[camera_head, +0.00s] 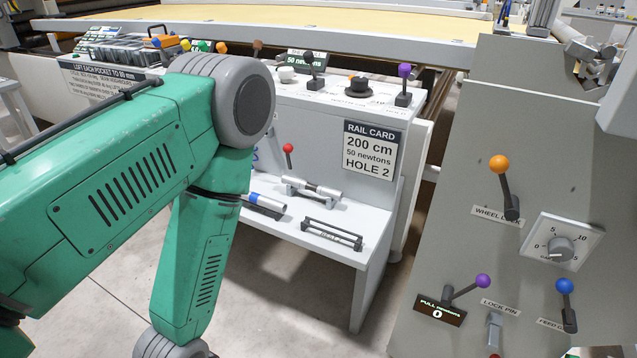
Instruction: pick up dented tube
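Two short tubes lie on the low white shelf of the console. One is a grey metal tube (314,188) with a darker, brownish section near its middle, resting across small supports. The other is a dark tube with a blue band (262,205), partly hidden behind my green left arm. I cannot tell from this view which tube is dented. My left arm crosses the left half of the picture and bends downward in front of the shelf. Neither of my grippers shows.
An empty dark rack (332,233) sits on the shelf's front part. A red-knobbed lever (288,154) rises behind the tubes, beside the rail card (369,150). A grey panel (455,215) with coloured levers and a dial stands at right. Bare floor lies below the shelf.

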